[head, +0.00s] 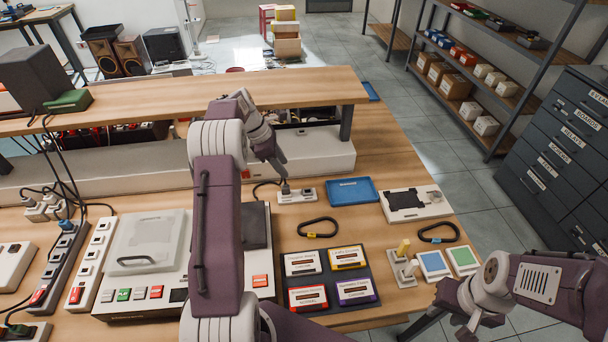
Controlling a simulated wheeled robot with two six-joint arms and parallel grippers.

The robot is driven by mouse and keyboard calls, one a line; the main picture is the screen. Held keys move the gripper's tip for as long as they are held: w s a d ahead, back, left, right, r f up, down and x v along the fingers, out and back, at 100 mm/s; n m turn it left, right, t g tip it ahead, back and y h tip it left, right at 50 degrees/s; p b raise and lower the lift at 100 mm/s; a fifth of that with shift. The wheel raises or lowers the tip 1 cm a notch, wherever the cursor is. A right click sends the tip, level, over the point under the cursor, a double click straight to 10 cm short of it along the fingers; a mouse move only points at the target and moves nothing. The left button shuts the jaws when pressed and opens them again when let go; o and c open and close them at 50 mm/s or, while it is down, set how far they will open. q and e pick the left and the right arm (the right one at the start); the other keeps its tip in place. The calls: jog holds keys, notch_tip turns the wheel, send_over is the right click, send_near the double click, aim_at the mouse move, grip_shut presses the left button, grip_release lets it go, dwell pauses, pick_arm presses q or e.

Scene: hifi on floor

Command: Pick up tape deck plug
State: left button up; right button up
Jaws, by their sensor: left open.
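A small grey plug (285,188) sits upright at the left end of a short white socket block (298,197) on the bench. A dark cable runs from it to the left. My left gripper (277,167) is open just above and slightly left of the plug, with its fingers pointing down at it. I cannot tell whether the fingers touch the plug. The tape deck (140,262) is the white and grey unit at the left, partly hidden by my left arm. My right gripper (432,318) is off the bench's front right edge, and its jaw opening is unclear.
A raised wooden shelf (180,95) runs behind my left gripper, above a long white unit (325,150). Power strips (92,262) with several cables crowd the left.

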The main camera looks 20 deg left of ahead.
aim_at(285, 186)
pick_arm(q)
jog(key=shift+n, duration=0.3)
jog(key=f, duration=0.1)
jog(key=s+f, duration=0.1)
jog(key=f, duration=0.2)
jog(key=shift+s+a+f, duration=0.2)
jog(key=shift+a+f, duration=0.05)
jog(key=shift+f, duration=0.15)
jog(key=x, duration=0.4)
jog(key=shift+s+d+f+p, duration=0.15)
jog(key=shift+p, duration=0.2)
jog(key=shift+f, duration=0.35)
jog(key=shift+r, duration=0.1)
grip_shut()
